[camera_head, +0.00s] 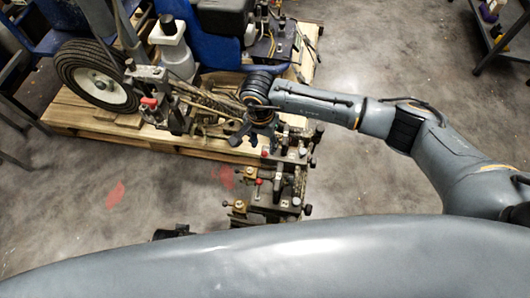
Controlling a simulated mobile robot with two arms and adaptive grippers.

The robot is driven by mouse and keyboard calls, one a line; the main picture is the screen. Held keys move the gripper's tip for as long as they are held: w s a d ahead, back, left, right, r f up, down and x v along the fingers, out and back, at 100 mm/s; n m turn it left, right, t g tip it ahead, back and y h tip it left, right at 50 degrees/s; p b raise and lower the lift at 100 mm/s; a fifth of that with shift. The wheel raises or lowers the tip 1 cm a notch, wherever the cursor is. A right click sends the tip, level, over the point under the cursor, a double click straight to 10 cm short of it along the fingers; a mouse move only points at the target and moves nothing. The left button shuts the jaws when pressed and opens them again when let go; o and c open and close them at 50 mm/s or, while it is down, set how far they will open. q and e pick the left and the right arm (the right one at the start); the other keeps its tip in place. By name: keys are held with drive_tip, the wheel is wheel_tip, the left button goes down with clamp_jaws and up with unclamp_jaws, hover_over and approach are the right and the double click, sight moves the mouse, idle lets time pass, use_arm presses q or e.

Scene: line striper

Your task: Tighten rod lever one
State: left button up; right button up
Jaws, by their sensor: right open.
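The line striper stands on a wooden pallet (110,125), with a rod assembly (280,185) of clamps and levers reaching off the pallet toward me. Red-tipped levers show on it: an upper one (265,153) and a lower one (258,181). Another red-tipped lever (150,102) is on the striper near the wheel. Which is rod lever one, I cannot tell. My right gripper (256,138) is open, pointing down just above the far end of the rod assembly. Contact with a lever cannot be made out. I cannot identify my left gripper.
A wheel (97,76) and a white bottle (173,48) are on the striper left of my right gripper. A shelf (503,35) stands at top right. A small black part (172,232) shows by my body.

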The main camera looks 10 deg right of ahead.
sight(264, 153)
wheel_tip(264, 153, down, 5)
drive_tip(key=shift+s+d+b, duration=0.1)
drive_tip(key=shift+b, duration=0.2)
drive_tip(key=shift+f, duration=0.85)
use_arm(q)
drive_tip(key=r, duration=0.1)
drive_tip(key=w+r, duration=0.1)
drive_tip(key=r, duration=0.1)
use_arm(e)
clamp_jaws()
